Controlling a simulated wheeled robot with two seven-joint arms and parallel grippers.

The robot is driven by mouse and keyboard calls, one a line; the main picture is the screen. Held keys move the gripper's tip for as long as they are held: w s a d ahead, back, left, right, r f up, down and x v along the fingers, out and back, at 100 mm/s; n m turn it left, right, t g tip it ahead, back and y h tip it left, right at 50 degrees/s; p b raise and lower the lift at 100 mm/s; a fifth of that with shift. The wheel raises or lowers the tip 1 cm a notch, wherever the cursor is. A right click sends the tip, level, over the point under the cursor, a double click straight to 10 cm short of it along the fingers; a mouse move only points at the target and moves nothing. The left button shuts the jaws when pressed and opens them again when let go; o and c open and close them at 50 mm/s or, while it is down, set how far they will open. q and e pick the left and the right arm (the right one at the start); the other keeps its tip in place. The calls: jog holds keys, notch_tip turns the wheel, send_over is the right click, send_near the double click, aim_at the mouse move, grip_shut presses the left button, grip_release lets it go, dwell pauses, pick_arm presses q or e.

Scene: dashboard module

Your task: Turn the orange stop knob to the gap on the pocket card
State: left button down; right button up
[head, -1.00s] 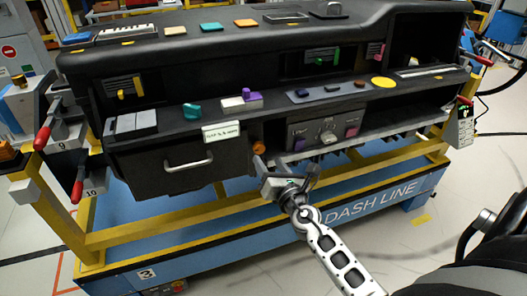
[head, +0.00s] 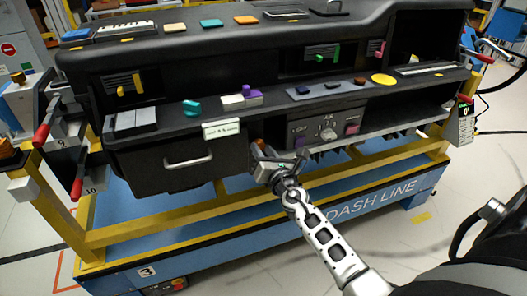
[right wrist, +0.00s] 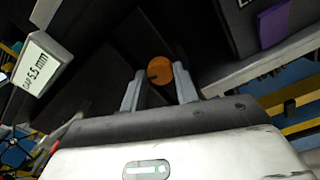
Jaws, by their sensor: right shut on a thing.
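The orange stop knob (head: 257,145) sits at the right end of the drawer front, under the dash ledge. My right gripper (head: 264,154) reaches it from below and is shut on it. In the right wrist view the knob (right wrist: 160,69) shows between the two fingertips, with a dark notch on its left side. The white pocket card (head: 222,131) is on the ledge edge, up and left of the knob. In the right wrist view the card (right wrist: 38,62) reads "GAP 5.5 mm". My left gripper is out of view.
A drawer with a silver handle (head: 188,162) is left of the knob. A control panel with a lever (head: 328,133) is to its right. A teal knob (head: 191,107) and a purple block (head: 252,92) are on the ledge above. A yellow rail (head: 200,207) runs below.

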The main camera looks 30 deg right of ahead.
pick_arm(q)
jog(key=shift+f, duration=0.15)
pick_arm(e)
jog(key=shift+m, duration=0.6)
jog(key=shift+f+m+b, duration=0.1)
jog(key=shift+m+b, duration=0.55)
jog(key=shift+m, duration=0.45)
jog(key=shift+m+b, duration=0.4)
jog(key=shift+m, duration=1.7)
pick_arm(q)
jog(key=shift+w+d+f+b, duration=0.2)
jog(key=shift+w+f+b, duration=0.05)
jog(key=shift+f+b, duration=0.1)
pick_arm(e)
jog(key=shift+m, duration=0.6)
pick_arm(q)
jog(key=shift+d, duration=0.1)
pick_arm(e)
jog(key=o, duration=1)
